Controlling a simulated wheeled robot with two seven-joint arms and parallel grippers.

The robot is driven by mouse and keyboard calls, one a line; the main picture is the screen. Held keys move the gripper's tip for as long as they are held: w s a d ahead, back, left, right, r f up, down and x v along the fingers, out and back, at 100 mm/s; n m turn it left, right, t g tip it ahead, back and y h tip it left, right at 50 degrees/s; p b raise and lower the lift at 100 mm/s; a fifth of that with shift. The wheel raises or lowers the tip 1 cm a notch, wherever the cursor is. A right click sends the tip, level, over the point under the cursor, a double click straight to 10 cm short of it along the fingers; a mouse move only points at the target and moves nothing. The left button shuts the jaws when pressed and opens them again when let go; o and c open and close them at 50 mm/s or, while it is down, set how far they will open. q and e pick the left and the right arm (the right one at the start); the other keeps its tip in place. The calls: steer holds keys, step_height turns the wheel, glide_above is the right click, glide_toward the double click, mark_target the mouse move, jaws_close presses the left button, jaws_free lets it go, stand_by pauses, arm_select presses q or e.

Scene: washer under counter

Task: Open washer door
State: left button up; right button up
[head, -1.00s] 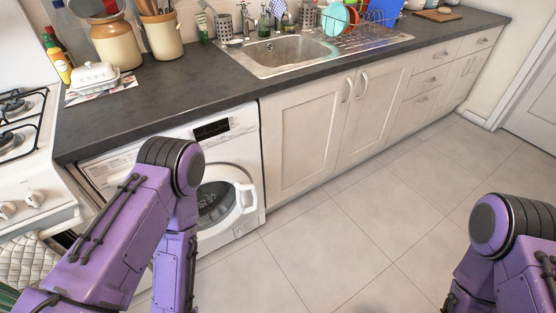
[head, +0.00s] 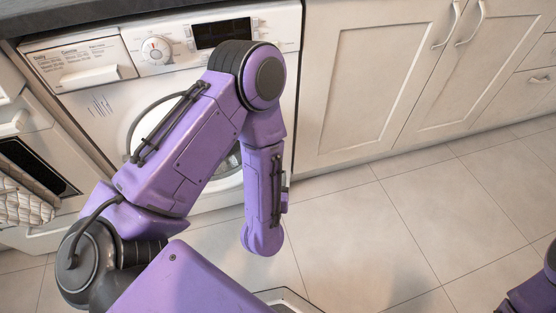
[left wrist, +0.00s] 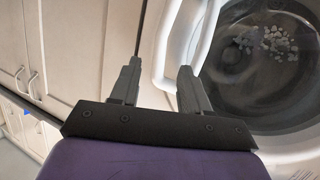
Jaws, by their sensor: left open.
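The white washer (head: 105,115) stands under the counter at the left of the head view, with its dial, display and detergent drawer on top. My left arm hides most of its round door there. In the left wrist view the dark door glass (left wrist: 265,65) fills the right side, with pale bits behind it. The door looks shut. The white handle (left wrist: 193,35) curves along the door's edge. My left gripper (left wrist: 160,70) is open and empty, its right finger close to the handle's lower end; contact cannot be told. My right gripper is out of view.
Cream cabinet doors (head: 375,65) with metal handles adjoin the washer on the right. An oven (head: 30,165) with a hanging cloth (head: 20,203) is at the left. The tiled floor (head: 390,220) in front of the cabinets is clear.

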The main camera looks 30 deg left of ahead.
arm_select(q)
steer(key=w+a+f+y+b, duration=0.1)
steer(key=w+b, duration=0.2)
steer(key=w+a+f+n+t+y+b, duration=0.1)
steer(key=w+a+b, duration=0.1)
steer(key=w+b, duration=0.1)
steer(key=w+a+f+n+y+b, duration=0.1)
steer(key=w+a+y+b, duration=0.1)
steer(key=w+b, duration=0.1)
steer(key=shift+w+a+t+b, duration=0.2)
steer(key=shift+w+t+b, duration=0.15)
steer(key=shift+w, duration=0.2)
steer(key=shift+w+a+r, duration=0.1)
steer(key=shift+w+a, duration=0.1)
steer(key=shift+w, duration=0.1)
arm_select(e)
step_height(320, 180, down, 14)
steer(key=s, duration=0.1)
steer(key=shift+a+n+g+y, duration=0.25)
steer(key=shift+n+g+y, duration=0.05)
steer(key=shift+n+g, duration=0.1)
arm_select(q)
steer(key=shift+c, duration=0.3)
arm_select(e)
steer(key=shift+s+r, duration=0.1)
arm_select(q)
steer(key=shift+d, duration=0.1)
jaws_close()
